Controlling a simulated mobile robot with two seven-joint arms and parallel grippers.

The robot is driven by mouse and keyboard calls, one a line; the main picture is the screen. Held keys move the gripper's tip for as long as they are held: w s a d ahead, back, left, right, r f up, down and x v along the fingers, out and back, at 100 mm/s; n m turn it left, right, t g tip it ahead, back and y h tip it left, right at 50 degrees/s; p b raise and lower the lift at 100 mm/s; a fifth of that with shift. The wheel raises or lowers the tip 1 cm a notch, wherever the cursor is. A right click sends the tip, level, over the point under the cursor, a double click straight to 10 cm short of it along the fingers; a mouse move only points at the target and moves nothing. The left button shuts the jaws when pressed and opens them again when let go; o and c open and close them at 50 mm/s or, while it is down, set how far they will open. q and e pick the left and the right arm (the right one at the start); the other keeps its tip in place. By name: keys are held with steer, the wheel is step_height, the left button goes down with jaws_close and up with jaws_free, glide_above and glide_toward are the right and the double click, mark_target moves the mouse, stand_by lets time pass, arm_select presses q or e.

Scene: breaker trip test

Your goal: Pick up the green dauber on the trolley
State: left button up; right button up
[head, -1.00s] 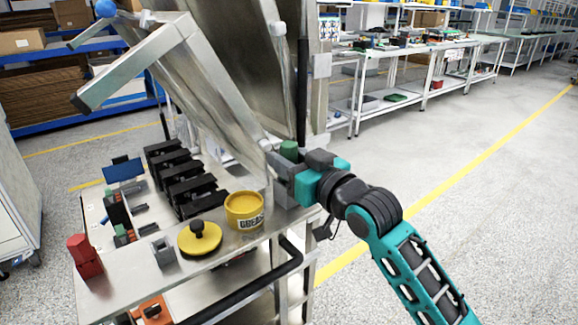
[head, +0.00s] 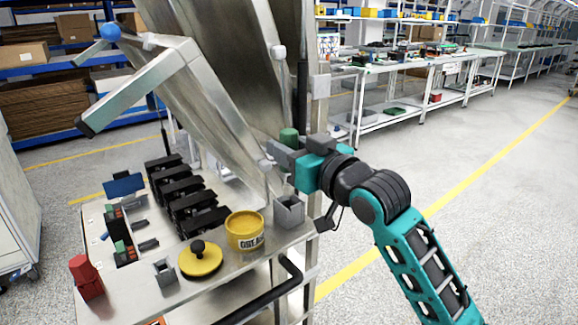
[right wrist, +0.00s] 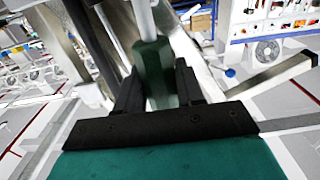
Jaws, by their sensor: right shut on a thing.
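The green dauber (head: 289,136) is held up above the right end of the trolley top (head: 225,274). My right gripper (head: 284,156) is shut on it, with its green top showing over the grey fingers. In the right wrist view the dark green dauber (right wrist: 152,75) stands between the two black fingers of the gripper (right wrist: 156,92). Under the gripper, a small square grey holder (head: 289,210) on the trolley corner looks empty. The dauber's lower end is hidden in the head view. My left gripper is not in view.
A yellow grease tub (head: 245,230), a yellow disc with a black knob (head: 200,259), a small grey holder (head: 165,272) and a red dauber (head: 86,277) stand along the trolley front. Black breakers (head: 185,195) sit behind. A tilted metal panel (head: 205,75) rises close to the gripper.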

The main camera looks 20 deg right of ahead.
step_height(320, 180, up, 12)
steer(key=shift+r+p, duration=0.15)
steer(key=shift+p, duration=0.9)
steer(key=shift+r, duration=0.65)
stand_by(0.4)
stand_by(0.5)
